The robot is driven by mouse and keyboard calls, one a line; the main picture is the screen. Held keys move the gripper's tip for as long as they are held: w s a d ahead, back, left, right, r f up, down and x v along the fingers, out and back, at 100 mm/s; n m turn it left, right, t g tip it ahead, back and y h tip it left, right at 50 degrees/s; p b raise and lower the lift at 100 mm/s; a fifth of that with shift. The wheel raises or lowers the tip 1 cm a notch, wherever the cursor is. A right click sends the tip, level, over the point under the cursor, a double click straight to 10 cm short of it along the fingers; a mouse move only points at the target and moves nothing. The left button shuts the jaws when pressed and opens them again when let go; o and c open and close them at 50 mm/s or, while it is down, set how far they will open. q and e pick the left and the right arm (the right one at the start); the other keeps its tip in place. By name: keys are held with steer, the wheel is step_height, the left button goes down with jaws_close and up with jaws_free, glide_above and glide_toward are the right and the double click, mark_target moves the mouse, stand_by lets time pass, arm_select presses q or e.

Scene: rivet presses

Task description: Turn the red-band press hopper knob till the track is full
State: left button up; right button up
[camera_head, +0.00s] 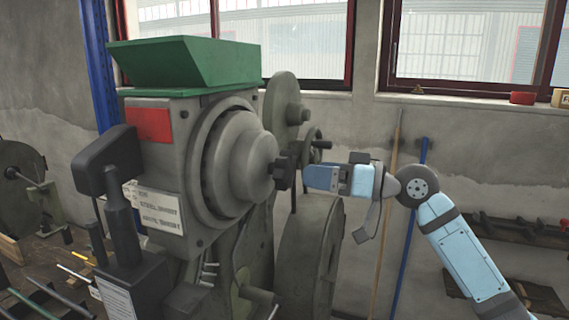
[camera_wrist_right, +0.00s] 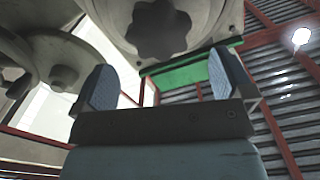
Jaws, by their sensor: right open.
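The press (camera_head: 205,125) with the red band (camera_head: 149,124) stands left of centre in the head view, with a green hopper (camera_head: 185,62) on top. A round grey drum (camera_head: 240,160) bulges from its side. The dark lobed knob (camera_wrist_right: 158,30) shows on the drum's face in the right wrist view. My right gripper (camera_head: 290,173) is at the drum's centre in the head view, where knob and fingers are hard to tell apart. In the wrist view its fingers (camera_wrist_right: 163,84) are apart and empty, with the knob beyond their tips. The track is not clearly visible. My left gripper is out of view.
A large grey wheel (camera_head: 308,255) and a small handwheel (camera_head: 312,150) stand behind the drum, close to my right gripper. A dark lever assembly (camera_head: 122,210) stands in front of the press. A blue pole (camera_head: 408,235) and a wooden pole lean on the wall.

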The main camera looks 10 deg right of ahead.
mark_target(291, 170)
steer(key=p+x, duration=0.1)
steer(key=x, duration=0.6)
steer(key=shift+w+a+p, duration=0.25)
steer(key=shift+p, duration=0.05)
steer(key=c, duration=0.9)
steer(key=shift+c, duration=0.2)
steer(key=shift+f, duration=0.1)
